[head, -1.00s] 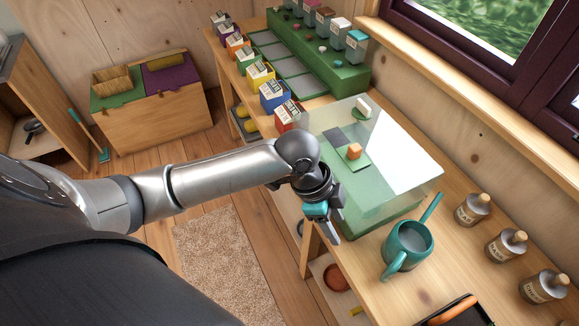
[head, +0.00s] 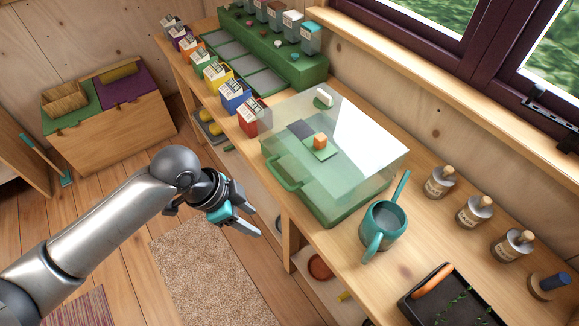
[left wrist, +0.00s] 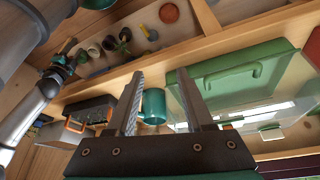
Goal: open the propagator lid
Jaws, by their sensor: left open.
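The propagator (head: 330,205) is a green box on the bench under a clear lid (head: 365,150), which sits down over it. A green handle (head: 283,176) is on its front side; in the left wrist view the handle (left wrist: 240,76) is right of my fingers. Through the lid I see an orange block and flat squares. My left gripper (head: 252,221) is open and empty, in front of the bench, below and apart from the handle. Its spread fingers (left wrist: 159,85) show in the left wrist view. My right gripper (left wrist: 60,66) is small at the left there; its jaws are unclear.
Seed boxes (head: 236,96) line the front edge to the left. Several bottles (head: 475,211) and a black tray (head: 450,300) are to the right.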

